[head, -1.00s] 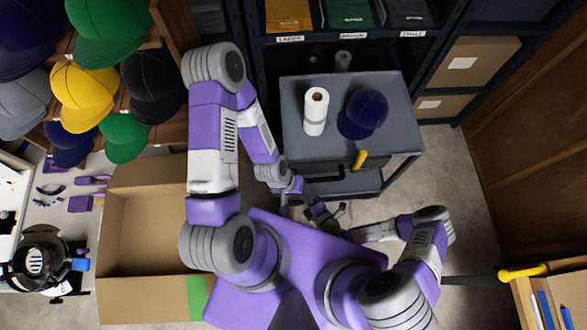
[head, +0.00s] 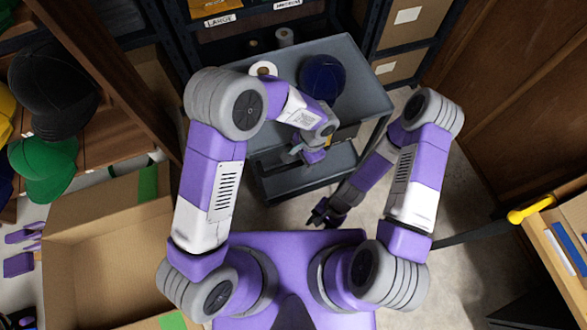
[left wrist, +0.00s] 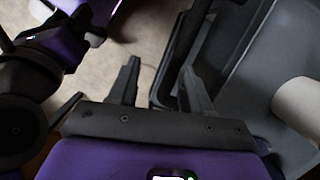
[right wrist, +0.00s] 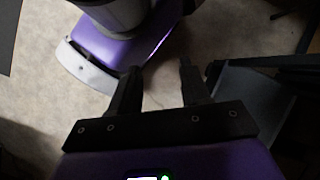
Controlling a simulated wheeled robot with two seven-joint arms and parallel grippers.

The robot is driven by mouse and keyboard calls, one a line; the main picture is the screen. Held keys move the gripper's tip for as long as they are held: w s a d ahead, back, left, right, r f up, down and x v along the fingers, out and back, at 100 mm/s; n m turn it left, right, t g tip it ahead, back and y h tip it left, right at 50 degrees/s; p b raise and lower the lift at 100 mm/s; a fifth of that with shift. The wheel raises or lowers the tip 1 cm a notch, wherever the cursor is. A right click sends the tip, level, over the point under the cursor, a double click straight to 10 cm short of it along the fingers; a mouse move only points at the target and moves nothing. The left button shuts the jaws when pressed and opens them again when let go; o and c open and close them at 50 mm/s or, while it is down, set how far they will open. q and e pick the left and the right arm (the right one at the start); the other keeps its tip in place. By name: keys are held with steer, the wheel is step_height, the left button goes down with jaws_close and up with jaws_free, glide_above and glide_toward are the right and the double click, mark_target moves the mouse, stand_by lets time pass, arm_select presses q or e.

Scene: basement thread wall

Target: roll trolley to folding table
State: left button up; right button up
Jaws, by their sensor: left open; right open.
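The grey trolley (head: 366,72) stands ahead of me in the head view, with its lower shelf (head: 290,182) below. A white roll (head: 263,69) and a dark blue cap (head: 322,78) are on its top. My left gripper (head: 300,154) is open at the trolley's near side, partly hidden by its own arm. In the left wrist view its fingers (left wrist: 161,70) are apart beside the trolley's dark edge, with nothing between them. My right gripper (head: 322,217) is open and empty, low over the floor in front of the trolley. I cannot identify a folding table.
Shelving with cardboard boxes (head: 405,25) stands behind the trolley. A large open cardboard box (head: 105,235) is at the left, below a cap rack (head: 110,125).

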mark_target(293, 164)
arm_select(q)
steer(key=f+y+b, duration=0.1)
steer(key=w+a+f+m+t+y+b, duration=0.1)
steer(key=f, duration=0.1)
steer(key=a+f+b, duration=0.1)
steer(key=f+b, duration=0.1)
steer(key=shift+w+m+t+y, duration=0.3)
steer(key=shift+w+m+y, duration=0.05)
steer(key=shift+m+y, duration=0.05)
steer(key=shift+r, duration=0.1)
arm_select(e)
steer(key=w+f+n+t, duration=0.1)
steer(key=w+n+t, duration=0.2)
steer(key=w+n, duration=0.2)
steer(key=shift+w+d+f+t+h, duration=0.3)
steer(key=shift+w+d+t, duration=0.15)
steer(key=shift+w, duration=0.25)
arm_select(q)
steer(key=shift+c, duration=0.2)
jaws_close()
